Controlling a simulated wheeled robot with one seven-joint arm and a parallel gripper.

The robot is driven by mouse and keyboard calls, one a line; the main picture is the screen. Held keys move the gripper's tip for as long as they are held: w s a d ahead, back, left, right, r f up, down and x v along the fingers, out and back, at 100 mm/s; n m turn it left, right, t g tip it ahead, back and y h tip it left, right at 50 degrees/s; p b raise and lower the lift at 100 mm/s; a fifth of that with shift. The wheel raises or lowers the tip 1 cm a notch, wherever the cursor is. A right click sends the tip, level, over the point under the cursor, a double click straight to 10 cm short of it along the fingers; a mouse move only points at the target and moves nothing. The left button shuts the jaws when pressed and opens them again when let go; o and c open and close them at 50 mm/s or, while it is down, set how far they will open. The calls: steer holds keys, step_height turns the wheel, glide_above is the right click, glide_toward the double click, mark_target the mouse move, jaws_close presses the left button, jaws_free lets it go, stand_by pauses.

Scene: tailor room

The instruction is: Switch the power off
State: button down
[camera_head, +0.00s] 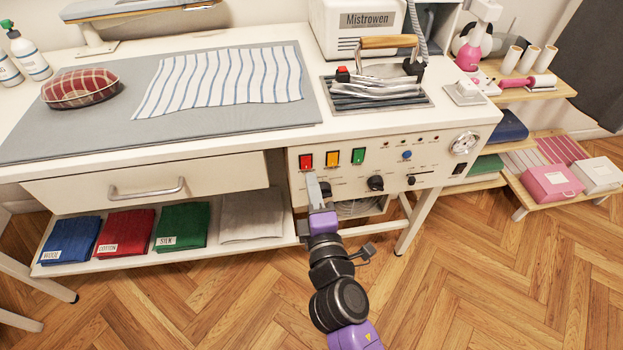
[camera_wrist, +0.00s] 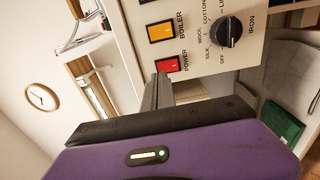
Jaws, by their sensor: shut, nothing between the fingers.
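The red power switch (camera_head: 305,160) is at the left end of the white control panel (camera_head: 430,146) on the front of the ironing table. In the wrist view the red switch (camera_wrist: 168,65), labelled POWER, looks bright, as if lit. My gripper (camera_head: 312,178) is shut and empty, its fingertips just below the red switch. In the wrist view the gripper (camera_wrist: 162,82) has its tips close to the switch's edge; I cannot tell whether they touch it.
An orange boiler switch (camera_head: 332,158) and a green switch (camera_head: 358,156) sit right of the red one. An iron knob (camera_head: 375,183) is below them. An iron (camera_head: 390,58) stands on top. A drawer (camera_head: 150,188) is to the left.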

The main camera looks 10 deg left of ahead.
steer(key=v, duration=0.9)
steer(key=shift+r, duration=0.3)
steer(key=s+d+r+m+g+h+p, duration=0.1)
steer(key=s+d+r+m+p, duration=0.1)
steer(key=s+d+m, duration=0.5)
steer(key=s+d+r+m+h+p, duration=0.2)
steer(key=s+d+m, duration=0.5)
steer(key=s, duration=0.7)
steer(key=s+d+r+m+g+h+p, duration=0.1)
steer(key=s+d+r+m+h+p, duration=0.1)
steer(key=s+d+r+m+p, duration=0.2)
steer(key=s+d+r+m, duration=0.1)
steer(key=s+d+m, duration=0.2)
steer(key=s, duration=0.3)
steer(key=shift+s+d+r+g, duration=0.2)
steer(key=shift+d+g, duration=0.1)
steer(key=shift+d, duration=0.35)
